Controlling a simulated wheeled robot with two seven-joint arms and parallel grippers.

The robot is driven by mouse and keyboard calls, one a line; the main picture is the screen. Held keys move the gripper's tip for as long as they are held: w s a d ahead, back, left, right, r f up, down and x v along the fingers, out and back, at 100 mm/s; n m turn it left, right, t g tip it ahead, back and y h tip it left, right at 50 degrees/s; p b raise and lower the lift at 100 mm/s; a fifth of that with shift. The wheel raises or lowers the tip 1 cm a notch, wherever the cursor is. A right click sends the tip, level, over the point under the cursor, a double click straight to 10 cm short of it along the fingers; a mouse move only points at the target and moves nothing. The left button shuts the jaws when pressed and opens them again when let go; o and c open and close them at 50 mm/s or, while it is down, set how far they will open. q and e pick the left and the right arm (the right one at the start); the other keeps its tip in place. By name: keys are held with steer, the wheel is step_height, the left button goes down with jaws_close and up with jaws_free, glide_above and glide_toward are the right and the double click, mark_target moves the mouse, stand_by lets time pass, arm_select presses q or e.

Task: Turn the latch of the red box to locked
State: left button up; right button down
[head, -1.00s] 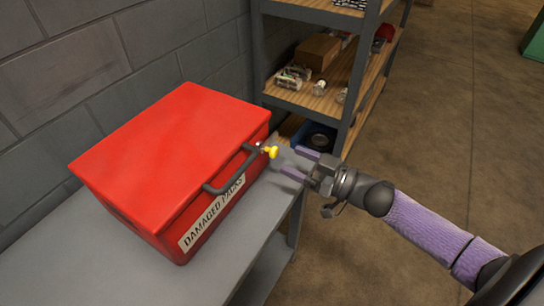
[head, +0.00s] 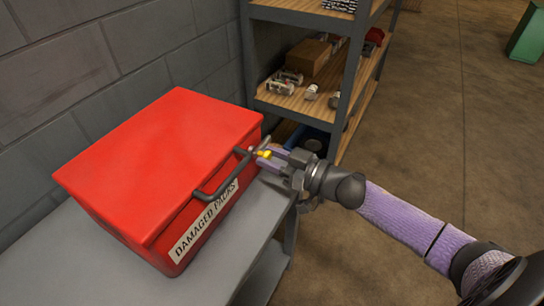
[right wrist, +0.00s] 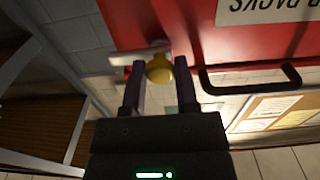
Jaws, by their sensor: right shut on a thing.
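The red box (head: 150,155) sits with its lid closed on a grey bench, its "DAMAGED PACKS" label facing the front right. The yellow latch knob (head: 265,153) is on the box's front side, near the right end of its dark handle (head: 222,180). My right gripper (head: 269,157) is shut on the latch, with its purple fingers on either side of the knob and partly hiding it. The right wrist view shows the yellow knob (right wrist: 159,69) between the two fingers, against the red box front (right wrist: 225,40). My left gripper is not in view.
The grey bench (head: 215,265) has bare room in front of the box. A metal shelf unit (head: 342,95) with small parts and a cardboard box (head: 310,56) stands behind the gripper. A grey block wall (head: 80,75) is behind the box. Open floor lies to the right.

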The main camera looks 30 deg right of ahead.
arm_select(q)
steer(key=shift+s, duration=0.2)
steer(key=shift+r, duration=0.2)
arm_select(e)
steer(key=shift+n, duration=0.3)
steer(key=shift+p, duration=0.3)
steer(key=n+p, duration=0.1)
steer(key=n, duration=0.2)
steer(key=shift+n, duration=0.4)
steer(key=n+p, duration=0.1)
steer(key=n, duration=0.2)
steer(key=shift+n, duration=0.3)
steer(key=n, duration=0.5)
steer(key=shift+f, duration=0.1)
steer(key=n, duration=0.2)
steer(key=shift+n, duration=0.3)
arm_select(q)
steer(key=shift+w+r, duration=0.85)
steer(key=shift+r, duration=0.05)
arm_select(e)
steer(key=shift+n, duration=1.2)
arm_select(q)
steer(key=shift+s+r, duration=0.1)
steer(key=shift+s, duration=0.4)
